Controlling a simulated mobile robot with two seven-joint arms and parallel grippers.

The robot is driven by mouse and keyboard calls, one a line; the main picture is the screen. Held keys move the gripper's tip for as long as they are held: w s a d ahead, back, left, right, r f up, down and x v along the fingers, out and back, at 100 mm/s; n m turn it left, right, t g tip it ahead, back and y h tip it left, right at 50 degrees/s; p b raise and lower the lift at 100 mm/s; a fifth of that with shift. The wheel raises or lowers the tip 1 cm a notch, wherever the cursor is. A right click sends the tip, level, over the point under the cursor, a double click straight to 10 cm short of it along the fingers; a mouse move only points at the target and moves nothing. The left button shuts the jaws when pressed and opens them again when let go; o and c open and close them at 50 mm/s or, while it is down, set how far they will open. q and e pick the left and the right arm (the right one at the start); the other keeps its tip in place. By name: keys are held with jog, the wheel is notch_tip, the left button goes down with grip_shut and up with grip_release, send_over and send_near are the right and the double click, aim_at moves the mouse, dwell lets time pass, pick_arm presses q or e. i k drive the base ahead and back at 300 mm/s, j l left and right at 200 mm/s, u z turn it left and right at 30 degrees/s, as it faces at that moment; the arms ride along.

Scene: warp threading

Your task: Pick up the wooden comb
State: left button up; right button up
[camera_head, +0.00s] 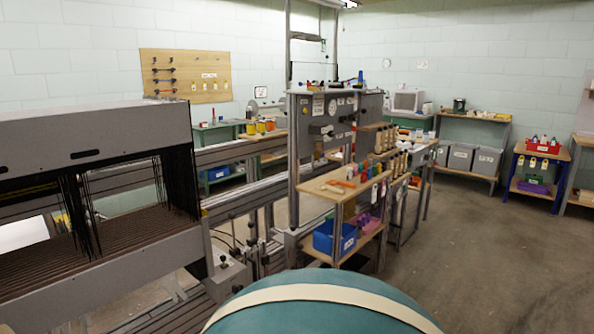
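I cannot make out a wooden comb for certain. Several small orange and wood-coloured items (338,186) lie on the wooden top of a small workbench (322,190) in the middle of the view, but they are too small to tell apart. More upright wooden pieces and spools (396,163) stand further back along the same bench. Neither of my grippers shows in the head view.
A large grey loom frame (90,135) with dark hanging threads fills the left. A blue bin (330,237) sits on the bench's lower shelf. Grey bins (485,160) and a blue-legged table (545,155) stand at the back right. The floor at right (480,250) is clear.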

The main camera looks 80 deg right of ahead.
aim_at(322, 187)
jog(key=z, duration=0.45)
jog(key=l+z, duration=0.15)
jog(key=z, duration=0.7)
jog(key=l+z, duration=0.1)
jog(key=z, duration=0.35)
jog(key=i+l+z, duration=0.25)
jog(key=z, duration=0.15)
jog(key=i+l+z, duration=0.25)
jog(key=z, duration=0.2)
jog(key=i+l+z, duration=0.2)
jog(key=i+z, duration=0.2)
jog(key=i+l, duration=0.1)
jog(key=i, duration=0.25)
